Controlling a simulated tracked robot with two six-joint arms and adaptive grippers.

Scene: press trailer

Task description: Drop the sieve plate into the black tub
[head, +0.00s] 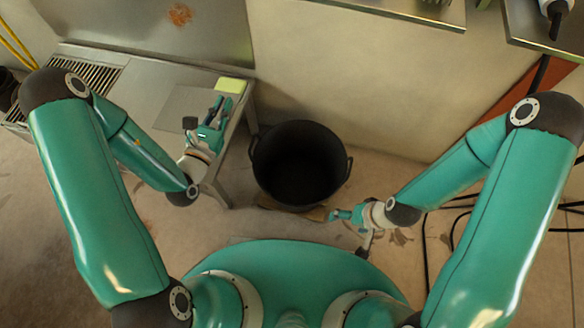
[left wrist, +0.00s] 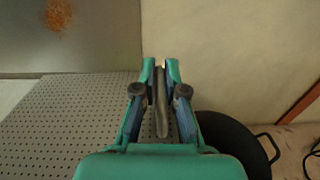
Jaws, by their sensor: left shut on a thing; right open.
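The sieve plate (left wrist: 70,125) is a grey sheet with many small holes, at the left of the left wrist view. In the head view it shows as a flat grey square (head: 180,106) over the bench. My left gripper (head: 221,104) is shut, at the plate's right side. In the left wrist view a thin grey strip stands between its fingers (left wrist: 161,75); how it joins the plate is hidden. The black tub (head: 300,165) stands on the floor right of the bench, its inside dark, with side handles. My right gripper (head: 348,232) is open and empty, low at the tub's front right.
The metal bench (head: 135,92) stands at the left, with a slotted grate (head: 92,74) and a yellow-green block (head: 230,85) at its corner. The wall rises behind the tub. Black cables lie on the floor at the right. A raised shelf edge is at the top right.

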